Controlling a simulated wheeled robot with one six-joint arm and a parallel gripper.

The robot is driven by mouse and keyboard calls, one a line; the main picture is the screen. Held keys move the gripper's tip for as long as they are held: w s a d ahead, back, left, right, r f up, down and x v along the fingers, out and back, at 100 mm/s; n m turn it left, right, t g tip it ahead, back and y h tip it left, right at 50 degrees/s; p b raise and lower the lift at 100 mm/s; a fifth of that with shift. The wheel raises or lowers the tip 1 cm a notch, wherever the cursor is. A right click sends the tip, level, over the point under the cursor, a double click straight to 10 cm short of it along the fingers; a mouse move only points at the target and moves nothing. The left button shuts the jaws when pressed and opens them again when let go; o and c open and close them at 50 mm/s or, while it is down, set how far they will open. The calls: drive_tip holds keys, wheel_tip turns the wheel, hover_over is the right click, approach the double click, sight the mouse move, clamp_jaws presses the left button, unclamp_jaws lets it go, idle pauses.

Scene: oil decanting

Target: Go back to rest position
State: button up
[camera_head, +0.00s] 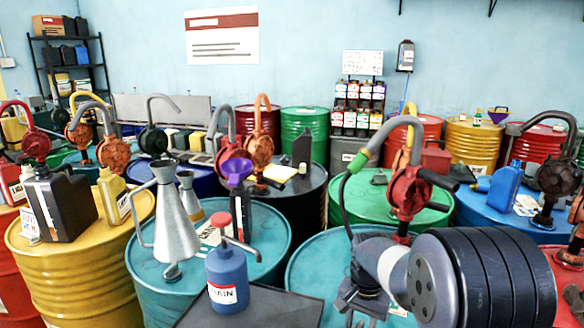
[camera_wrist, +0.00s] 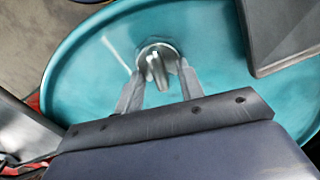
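My gripper (camera_head: 358,318) is low over the front teal drum (camera_head: 320,265) in the head view, at the end of my grey arm. In the wrist view my gripper (camera_wrist: 161,72) has its two fingers apart, pointing at the teal drum top (camera_wrist: 85,85). A round metal fitting (camera_wrist: 157,50) on the drum top shows between and just beyond the fingertips. I see nothing held between the fingers. Whether a fingertip touches the fitting cannot be told.
A dark box (camera_head: 255,308) with a blue oil can (camera_head: 227,275) stands left of my gripper. A metal funnel jug (camera_head: 172,225) stands on another teal drum. Red hand pumps (camera_head: 408,192) rise behind my arm. Drums crowd the room; free room is small.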

drive_tip(key=n+b, duration=0.1)
drive_tip(key=n, duration=0.3)
drive_tip(key=shift+a, duration=0.1)
drive_tip(key=shift+a+r+n+b, duration=0.1)
drive_tip(key=shift+n+b, duration=0.6)
drive_tip(key=shift+n, duration=1.3)
